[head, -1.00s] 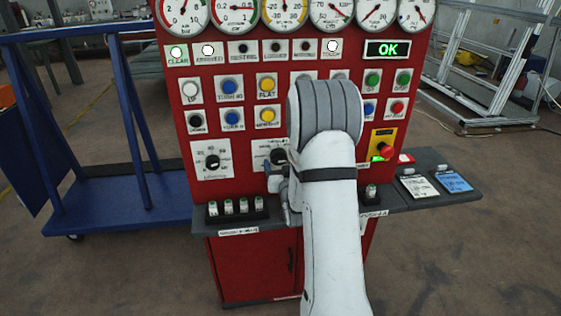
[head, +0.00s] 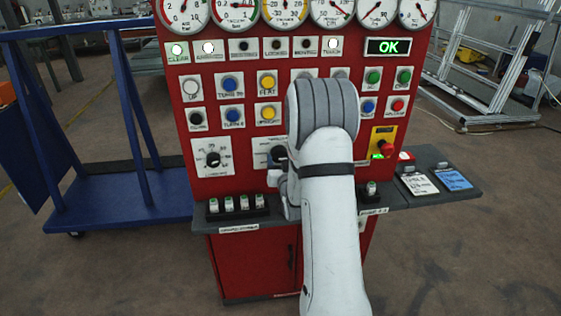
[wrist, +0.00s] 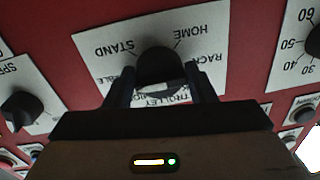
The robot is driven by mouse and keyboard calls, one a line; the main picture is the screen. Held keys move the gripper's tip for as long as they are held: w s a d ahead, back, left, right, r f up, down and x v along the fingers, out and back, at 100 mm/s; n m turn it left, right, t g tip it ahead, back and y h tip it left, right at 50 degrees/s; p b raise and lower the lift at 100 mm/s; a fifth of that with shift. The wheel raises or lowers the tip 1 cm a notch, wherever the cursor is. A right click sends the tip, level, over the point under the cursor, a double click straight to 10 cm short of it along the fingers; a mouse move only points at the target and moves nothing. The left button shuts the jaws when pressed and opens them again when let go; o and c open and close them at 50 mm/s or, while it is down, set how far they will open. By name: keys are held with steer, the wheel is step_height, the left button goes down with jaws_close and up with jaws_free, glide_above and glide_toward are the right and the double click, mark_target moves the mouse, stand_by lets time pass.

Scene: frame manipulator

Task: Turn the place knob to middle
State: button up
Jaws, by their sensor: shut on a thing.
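The place knob (wrist: 158,62) is black and round, on a white plate (wrist: 88,42) fixed to the red panel. The plate shows upside down in the wrist view, with the words STAND, HOME, RACK, TROLLEY and part of TABLE around the knob. My gripper (wrist: 157,77) is shut on the knob, one dark finger on each side. The knob's pointer cannot be made out. In the head view only a dark bit of the knob (head: 279,153) shows beside my arm, which hides most of its plate.
A numbered dial knob (head: 212,158) sits left of it in the head view. A speed knob (wrist: 20,108) shows at the left of the wrist view. Push buttons lie above, a shelf (head: 238,222) with small capped items below. A red emergency button (head: 386,149) is at right.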

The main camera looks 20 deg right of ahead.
steer(key=shift+f+b, duration=0.15)
steer(key=shift+b, duration=0.5)
steer(key=shift+d+f+n+b, duration=0.15)
steer(key=shift+n+b, duration=0.55)
steer(key=shift+b, duration=0.35)
steer(key=n+b, duration=0.3)
steer(key=b, duration=0.2)
steer(key=n+b, duration=0.3)
steer(key=b, duration=0.2)
steer(key=shift+r+g+b, duration=0.2)
steer(key=shift+g+b, duration=0.1)
steer(key=shift+b, duration=0.05)
steer(key=shift+r+n+b, duration=0.15)
steer(key=shift+n+b, duration=0.4)
steer(key=shift+n, duration=0.05)
steer(key=shift+r, duration=0.1)
steer(key=o, duration=1)
steer(key=shift+c, duration=0.2)
steer(key=shift+s, duration=0.1)
